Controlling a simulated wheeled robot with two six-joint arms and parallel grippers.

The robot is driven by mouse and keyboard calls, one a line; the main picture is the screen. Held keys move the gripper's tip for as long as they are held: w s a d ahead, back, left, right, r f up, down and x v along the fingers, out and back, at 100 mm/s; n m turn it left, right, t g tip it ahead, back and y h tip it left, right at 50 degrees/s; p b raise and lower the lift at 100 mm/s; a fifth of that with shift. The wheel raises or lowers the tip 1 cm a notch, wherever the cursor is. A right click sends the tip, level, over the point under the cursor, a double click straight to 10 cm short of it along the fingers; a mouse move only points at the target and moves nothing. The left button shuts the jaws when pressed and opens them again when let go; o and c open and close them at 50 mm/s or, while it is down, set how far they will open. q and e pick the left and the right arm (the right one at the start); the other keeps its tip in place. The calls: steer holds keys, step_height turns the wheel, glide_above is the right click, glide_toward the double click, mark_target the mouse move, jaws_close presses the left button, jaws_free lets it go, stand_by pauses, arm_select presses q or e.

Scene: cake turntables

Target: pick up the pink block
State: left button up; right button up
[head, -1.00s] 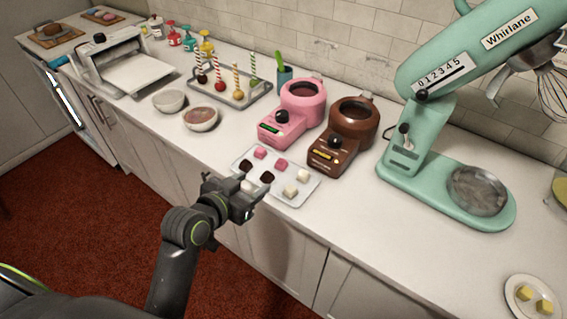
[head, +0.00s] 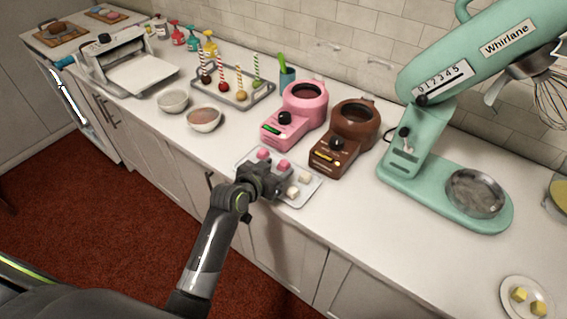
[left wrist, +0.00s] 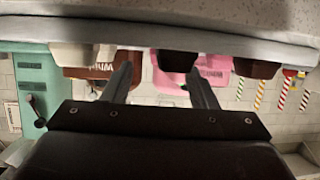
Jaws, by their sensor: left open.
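Two pink blocks show in the head view, one (head: 263,154) at the back of the tray (head: 310,190) and one (head: 284,165) to its right. My left gripper (head: 272,180) is over the front part of the tray, close in front of the pink blocks, and hides the dark blocks. In the left wrist view, which is upside down, the open fingers (left wrist: 160,72) have nothing held between them. A dark block (left wrist: 178,60) shows near the right-hand finger there. I cannot make out a pink block in that view. My right gripper is not in view.
White blocks (head: 292,192) sit on the tray's right side. A pink melter (head: 290,115) and a brown melter (head: 343,140) stand just behind the tray. Bowls (head: 203,118) are to the left. A green mixer (head: 425,190) is at right.

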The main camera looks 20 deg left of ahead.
arm_select(q)
steer(key=shift+x, duration=1.5)
steer(key=shift+c, duration=0.2)
steer(key=c, duration=1)
step_height(320, 180, up, 10)
steer(key=shift+a, duration=0.1)
